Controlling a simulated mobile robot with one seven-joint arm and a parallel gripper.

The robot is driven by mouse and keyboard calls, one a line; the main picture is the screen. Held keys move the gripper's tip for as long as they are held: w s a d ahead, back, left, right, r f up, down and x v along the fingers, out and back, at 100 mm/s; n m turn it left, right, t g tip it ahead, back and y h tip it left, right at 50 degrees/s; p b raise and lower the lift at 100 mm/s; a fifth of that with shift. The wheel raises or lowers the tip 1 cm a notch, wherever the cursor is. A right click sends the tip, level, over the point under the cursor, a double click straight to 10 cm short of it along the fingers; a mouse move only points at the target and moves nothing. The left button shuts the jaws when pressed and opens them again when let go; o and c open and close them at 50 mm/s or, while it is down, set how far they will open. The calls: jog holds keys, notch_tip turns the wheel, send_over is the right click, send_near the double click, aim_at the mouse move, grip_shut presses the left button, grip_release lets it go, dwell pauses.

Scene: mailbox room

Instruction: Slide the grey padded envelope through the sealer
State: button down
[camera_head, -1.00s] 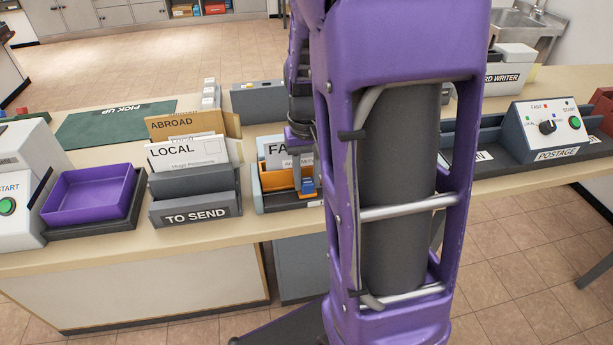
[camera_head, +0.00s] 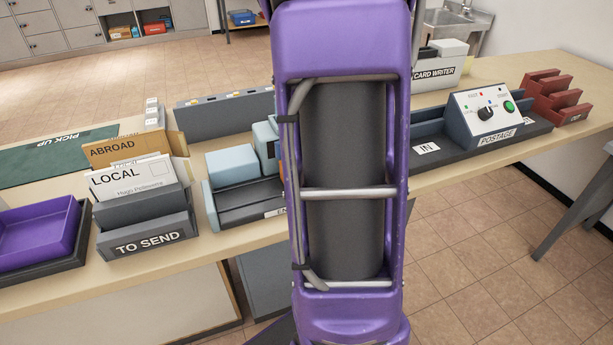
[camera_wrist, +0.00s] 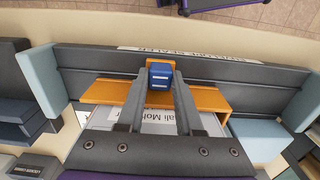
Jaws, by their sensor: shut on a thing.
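The envelope sealer (camera_head: 235,207) is a dark grey track with pale blue blocks on the counter; its right part is hidden behind my arm in the head view. In the wrist view its wall (camera_wrist: 100,60) and upside-down label run across the top. An orange carrier (camera_wrist: 103,92) with a blue handle (camera_wrist: 160,76) sits in the track between the pale blue end pieces. The grey envelope (camera_wrist: 158,115), with a white name label, lies at the carrier, partly covered by my fingers. My gripper (camera_wrist: 160,84) is shut on the blue handle. Only a sliver of orange shows in the head view.
The TO SEND rack (camera_head: 150,235) with LOCAL and ABROAD cards stands left of the sealer, beside a purple tray (camera_head: 40,230). A long grey unit (camera_head: 222,115) stands behind. The POSTAGE machine (camera_head: 485,118) and red rack (camera_head: 555,95) are to the right.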

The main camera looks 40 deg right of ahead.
jog(key=shift+s+d+r, duration=0.1)
jog(key=shift+s+d, duration=0.15)
jog(key=shift+d, duration=0.75)
jog(key=shift+s+d+f, duration=0.1)
jog(key=shift+s+d, duration=0.2)
jog(key=shift+d, duration=0.65)
jog(key=shift+s+d+r, duration=0.1)
jog(key=shift+s+d, duration=0.15)
jog(key=shift+d, duration=0.9)
jog(key=c, duration=0.6)
grip_release()
jog(key=shift+o, duration=0.2)
jog(key=shift+r, duration=0.5)
notch_tip(320, 180, up, 16)
jog(key=p, duration=0.3)
jog(key=shift+r, duration=0.2)
